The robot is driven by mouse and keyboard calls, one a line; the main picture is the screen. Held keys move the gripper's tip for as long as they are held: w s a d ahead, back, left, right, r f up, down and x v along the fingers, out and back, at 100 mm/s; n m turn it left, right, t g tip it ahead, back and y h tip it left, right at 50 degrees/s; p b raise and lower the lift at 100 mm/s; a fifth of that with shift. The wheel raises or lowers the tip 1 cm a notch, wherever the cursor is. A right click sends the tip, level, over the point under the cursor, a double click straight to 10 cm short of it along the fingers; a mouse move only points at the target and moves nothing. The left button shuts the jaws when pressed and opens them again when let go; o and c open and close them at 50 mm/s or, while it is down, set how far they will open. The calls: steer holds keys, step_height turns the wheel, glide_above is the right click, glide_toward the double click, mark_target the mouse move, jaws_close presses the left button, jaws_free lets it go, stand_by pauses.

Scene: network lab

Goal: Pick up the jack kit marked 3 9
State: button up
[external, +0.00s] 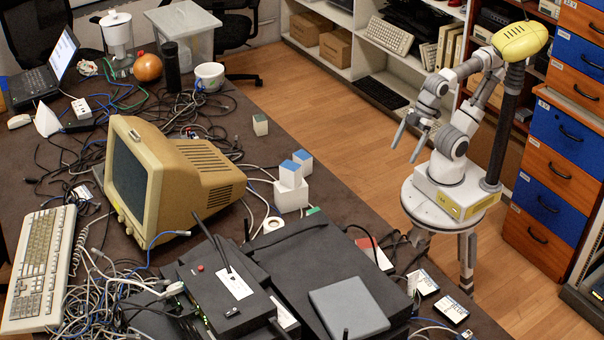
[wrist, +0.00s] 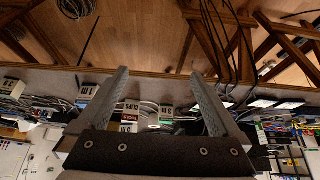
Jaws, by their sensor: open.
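My gripper (external: 403,154) is open and empty in the air, right of the table. In the wrist view its spread fingers (wrist: 160,73) have small boxes (wrist: 130,104) beyond and between them, labels too small to read surely.
The dark table (external: 340,170) carries a beige monitor (external: 155,170), a keyboard (external: 38,265), tangled cables and black network boxes (external: 310,265). Blue and orange drawers (external: 560,130) stand behind my arm at right. Wooden floor (external: 320,100) is open between the table and the shelves.

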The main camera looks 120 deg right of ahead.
steer(key=w+r+m+y+p, duration=0.3)
steer(key=w+r+m+p, duration=0.35)
steer(key=w, duration=0.65)
steer(key=w+d+r+m+t+p, duration=0.1)
steer(key=w+d+r+m+p, duration=0.1)
steer(key=w+d+m, duration=0.7)
steer(key=d+f+m+t+h+p, duration=0.15)
steer(key=d+m+p, duration=0.25)
steer(key=d+m, duration=1.05)
steer(key=s+d+f+m+h+p, duration=0.2)
steer(key=s+d+m, duration=0.15)
steer(key=d, duration=0.75)
steer(key=s+d+f+m+h+p, duration=0.1)
steer(key=s+d+f+m, duration=0.3)
steer(key=d, duration=0.8)
steer(key=b, duration=0.3)
glide_toward(255, 125)
steer(key=shift+m+t, duration=0.35)
steer(key=shift+m, duration=0.1)
steer(key=x, duration=0.4)
steer(key=shift+s+a+f, duration=0.1)
steer(key=shift+s+f, duration=0.15)
steer(key=shift+f, duration=0.05)
steer(key=shift+b+x, duration=0.65)
steer(key=shift+x, duration=2.4)
steer(key=shift+w+r, duration=0.1)
